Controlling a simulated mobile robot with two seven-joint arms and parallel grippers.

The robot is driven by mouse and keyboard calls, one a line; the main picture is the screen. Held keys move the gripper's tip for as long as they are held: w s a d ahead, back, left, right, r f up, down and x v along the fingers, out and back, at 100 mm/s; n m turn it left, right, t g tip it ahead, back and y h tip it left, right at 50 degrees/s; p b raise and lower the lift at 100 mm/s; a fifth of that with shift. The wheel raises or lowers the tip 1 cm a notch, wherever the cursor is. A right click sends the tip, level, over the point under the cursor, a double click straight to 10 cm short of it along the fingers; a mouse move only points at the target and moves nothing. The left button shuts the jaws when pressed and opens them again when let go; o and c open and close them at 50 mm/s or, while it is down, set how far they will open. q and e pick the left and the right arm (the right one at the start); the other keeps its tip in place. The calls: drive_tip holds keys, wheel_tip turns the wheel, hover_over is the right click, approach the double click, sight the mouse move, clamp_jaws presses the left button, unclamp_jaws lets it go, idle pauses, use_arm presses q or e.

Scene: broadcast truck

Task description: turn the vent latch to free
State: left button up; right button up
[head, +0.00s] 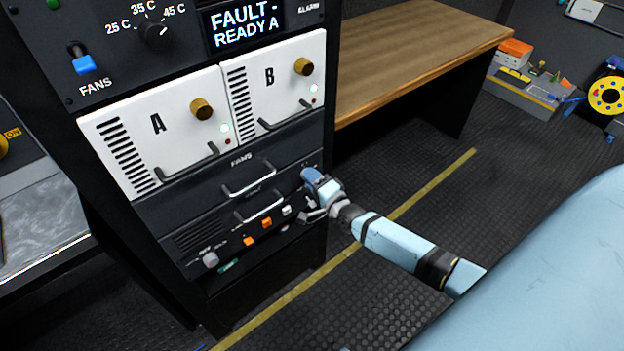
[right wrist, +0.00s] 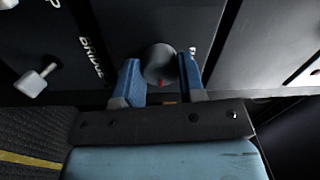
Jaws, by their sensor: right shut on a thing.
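My right gripper (head: 312,190) reaches in from the right to the right end of the rack's lower front panels. In the right wrist view its blue fingers (right wrist: 160,84) sit on either side of a dark round knob (right wrist: 158,62) with a small red mark at its lower edge, and are shut on it. This knob seems to be the vent latch; its lettering is mostly hidden behind a finger, so I cannot read its setting. In the head view the gripper hides the knob. My left gripper is not in view.
White modules A (head: 158,125) and B (head: 272,82) with handles sit above. A lower row has orange switches (head: 250,241) and a grey knob (head: 210,260). The display (head: 244,25) reads "FAULT - READY A". A wooden bench (head: 415,45) stands right of the rack; the floor in front is clear.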

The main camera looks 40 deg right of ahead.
drive_tip(key=o, duration=0.9)
drive_tip(key=s, duration=0.9)
drive_tip(key=s+d, duration=0.1)
drive_tip(key=s, duration=0.3)
drive_tip(key=shift+s+f, duration=0.3)
drive_tip(key=shift+s, duration=0.1)
drive_tip(key=shift+s, duration=0.1)
